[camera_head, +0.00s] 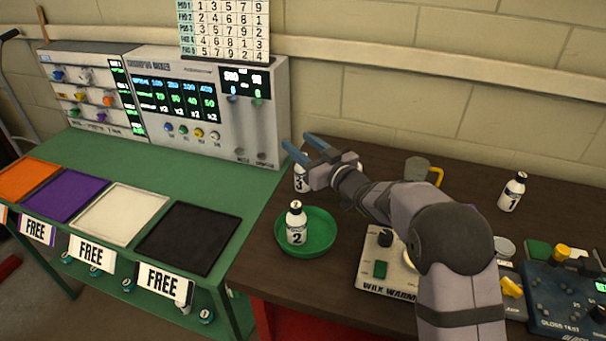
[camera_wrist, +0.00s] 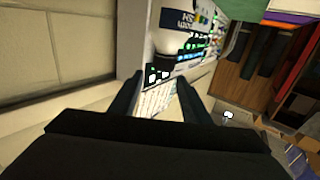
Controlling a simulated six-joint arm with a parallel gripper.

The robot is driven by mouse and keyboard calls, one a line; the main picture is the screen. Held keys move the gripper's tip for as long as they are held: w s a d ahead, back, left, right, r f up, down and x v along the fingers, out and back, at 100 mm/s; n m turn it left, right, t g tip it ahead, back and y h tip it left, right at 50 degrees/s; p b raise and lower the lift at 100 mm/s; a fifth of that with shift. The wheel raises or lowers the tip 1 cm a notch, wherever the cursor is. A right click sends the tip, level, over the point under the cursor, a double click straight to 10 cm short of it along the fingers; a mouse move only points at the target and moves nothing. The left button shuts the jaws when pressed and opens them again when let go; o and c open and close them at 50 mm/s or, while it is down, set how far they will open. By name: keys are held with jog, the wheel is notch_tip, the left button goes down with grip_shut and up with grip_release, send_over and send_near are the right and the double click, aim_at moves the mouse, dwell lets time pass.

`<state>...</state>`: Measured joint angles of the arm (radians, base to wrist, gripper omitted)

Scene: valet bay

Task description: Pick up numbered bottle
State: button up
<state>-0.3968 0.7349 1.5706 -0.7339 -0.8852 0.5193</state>
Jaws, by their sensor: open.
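Three white numbered bottles with dark caps show in the head view. Bottle 2 (camera_head: 296,230) stands upright in a green round dish (camera_head: 322,243). Bottle 3 (camera_head: 301,183) stands just behind it, partly hidden by my gripper. Bottle 1 (camera_head: 513,192) stands at the right on the dark wooden table. My gripper (camera_head: 297,142) is open and empty, its blue-grey fingers pointing up-left, overlapping the top of bottle 3 in the picture.
A mixer machine (camera_head: 268,115) with lit screens stands behind the green bench at left. A black tray (camera_head: 190,238) lies nearest the table. A wax warmer (camera_head: 385,290) sits right of the dish, partly behind my arm. A tan brick wall closes the back.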

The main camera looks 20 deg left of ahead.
notch_tip(320, 180, down, 4)
jog(key=shift+f+p, duration=0.1)
jog(key=shift+p, duration=0.25)
jog(key=shift+p+x, duration=0.3)
jog(key=shift+x, duration=1.2)
grip_shut()
